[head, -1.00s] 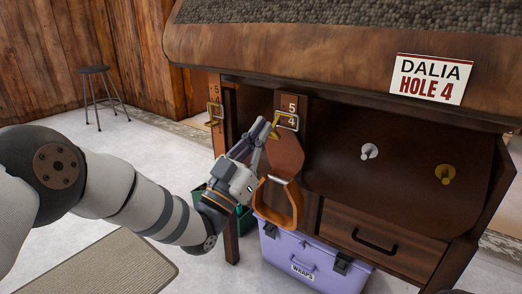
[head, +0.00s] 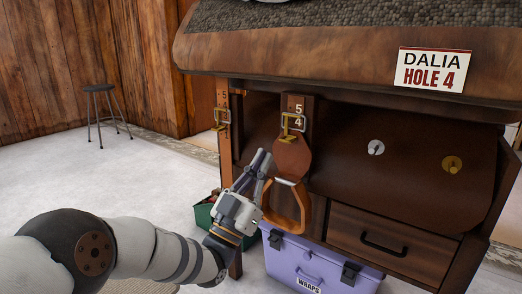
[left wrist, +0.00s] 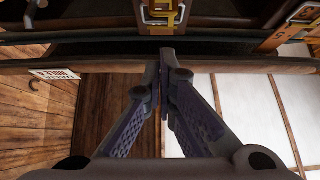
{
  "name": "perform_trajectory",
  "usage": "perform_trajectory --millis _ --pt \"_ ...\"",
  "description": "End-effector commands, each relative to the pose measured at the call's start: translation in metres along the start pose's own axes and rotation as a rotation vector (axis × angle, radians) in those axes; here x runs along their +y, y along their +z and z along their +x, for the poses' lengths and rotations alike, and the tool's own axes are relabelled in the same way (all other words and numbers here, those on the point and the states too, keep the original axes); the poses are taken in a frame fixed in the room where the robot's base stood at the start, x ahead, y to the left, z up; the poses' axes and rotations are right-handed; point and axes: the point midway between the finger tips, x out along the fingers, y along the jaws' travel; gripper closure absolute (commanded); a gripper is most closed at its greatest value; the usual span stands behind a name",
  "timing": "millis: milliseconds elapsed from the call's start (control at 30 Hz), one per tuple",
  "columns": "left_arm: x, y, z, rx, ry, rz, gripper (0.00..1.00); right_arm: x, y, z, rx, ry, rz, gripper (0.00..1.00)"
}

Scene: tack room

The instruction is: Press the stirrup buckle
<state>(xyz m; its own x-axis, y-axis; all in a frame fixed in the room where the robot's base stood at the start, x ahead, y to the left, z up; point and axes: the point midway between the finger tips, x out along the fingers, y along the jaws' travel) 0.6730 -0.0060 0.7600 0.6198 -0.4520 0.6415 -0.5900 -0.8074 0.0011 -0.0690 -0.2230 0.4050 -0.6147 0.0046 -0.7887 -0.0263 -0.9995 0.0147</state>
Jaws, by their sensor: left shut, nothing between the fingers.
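The stirrup buckle (head: 293,122), a metal frame with a yellow tongue, sits on a brown strap marked 5 and 4 on the front of the wooden stand. The tongue looks closed against the strap. Below hang a rounded leather flap (head: 292,157) and an orange stirrup (head: 286,212). My left gripper (head: 263,154) is shut and empty, below and left of the buckle and apart from it. In the left wrist view the shut fingertips (left wrist: 166,52) point towards the buckle (left wrist: 162,13), cut by the top edge. My right gripper is not in view.
A second strap with a similar buckle (head: 222,117) is at the left. A sign (head: 432,70) reads "DALIA HOLE 4". Silver (head: 376,147) and brass (head: 452,165) knobs sit right. A purple box (head: 325,270) and green bin (head: 204,220) stand below. A stool (head: 99,88) is far left.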

Motion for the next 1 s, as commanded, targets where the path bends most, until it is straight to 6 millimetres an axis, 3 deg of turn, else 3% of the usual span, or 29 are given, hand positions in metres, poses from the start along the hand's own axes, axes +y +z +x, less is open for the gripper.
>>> perform_trajectory --millis 33,200,667,733,767,867,900,967,1000 --pt "0.0 0.015 -0.01 -0.003 -0.001 -0.001 1.0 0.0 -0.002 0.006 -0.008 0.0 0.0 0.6" --pt "0.0 0.037 -0.023 -0.001 -0.001 -0.001 1.0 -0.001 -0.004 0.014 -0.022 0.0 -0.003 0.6" --pt "0.0 0.044 -0.028 -0.001 0.0 0.0 1.0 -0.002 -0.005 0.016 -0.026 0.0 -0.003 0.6" --pt "0.0 0.054 -0.037 -0.04 -0.012 -0.011 1.0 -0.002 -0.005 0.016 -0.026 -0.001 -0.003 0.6" --pt "-0.001 0.064 -0.046 -0.078 -0.024 -0.021 1.0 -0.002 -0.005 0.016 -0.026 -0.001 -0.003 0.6" --pt "0.001 0.116 -0.105 -0.29 -0.091 -0.075 1.0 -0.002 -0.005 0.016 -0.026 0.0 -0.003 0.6" --pt "0.004 0.139 -0.138 -0.399 -0.123 -0.101 1.0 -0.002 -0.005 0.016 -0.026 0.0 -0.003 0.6" --pt "0.011 0.167 -0.192 -0.563 -0.172 -0.14 1.0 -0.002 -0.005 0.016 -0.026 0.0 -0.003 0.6" --pt "0.016 0.182 -0.228 -0.669 -0.202 -0.164 1.0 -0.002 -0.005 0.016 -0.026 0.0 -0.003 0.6"
